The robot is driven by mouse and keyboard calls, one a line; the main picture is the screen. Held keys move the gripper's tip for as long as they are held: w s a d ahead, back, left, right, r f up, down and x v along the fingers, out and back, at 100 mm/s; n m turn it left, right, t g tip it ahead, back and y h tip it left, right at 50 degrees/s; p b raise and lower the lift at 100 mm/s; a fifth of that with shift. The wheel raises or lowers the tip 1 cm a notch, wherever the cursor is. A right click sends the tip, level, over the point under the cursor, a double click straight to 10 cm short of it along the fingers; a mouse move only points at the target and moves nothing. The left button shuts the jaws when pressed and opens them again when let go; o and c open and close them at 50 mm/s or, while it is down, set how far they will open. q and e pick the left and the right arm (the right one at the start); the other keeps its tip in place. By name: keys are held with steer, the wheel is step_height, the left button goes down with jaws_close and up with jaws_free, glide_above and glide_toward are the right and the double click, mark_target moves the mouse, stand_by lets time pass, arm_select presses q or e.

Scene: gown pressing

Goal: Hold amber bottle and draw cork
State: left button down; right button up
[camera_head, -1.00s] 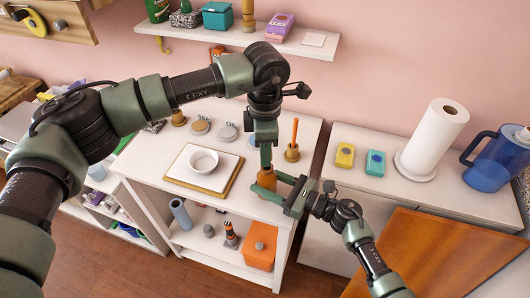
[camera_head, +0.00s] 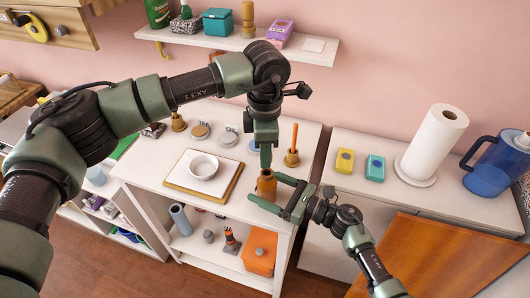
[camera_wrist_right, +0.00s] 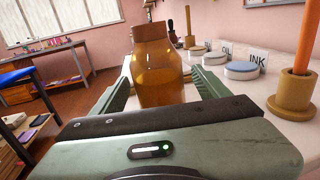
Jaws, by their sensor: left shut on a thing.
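The amber bottle (camera_head: 267,187) stands upright near the front right edge of the white table. In the right wrist view the bottle (camera_wrist_right: 160,72) shows its brown neck and amber body. My left gripper (camera_head: 266,160) points straight down over the bottle's mouth and is shut on the cork, which its fingers almost wholly hide.
On the table (camera_head: 150,180) are a white bowl (camera_head: 203,167) on a board, round ink tins (camera_head: 228,138) and a holder with an orange stick (camera_head: 292,157). A lower shelf holds an orange box (camera_head: 260,252). Paper towel (camera_head: 432,145) and blue jug (camera_head: 492,165) stand at the right.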

steer(key=v, duration=1.2)
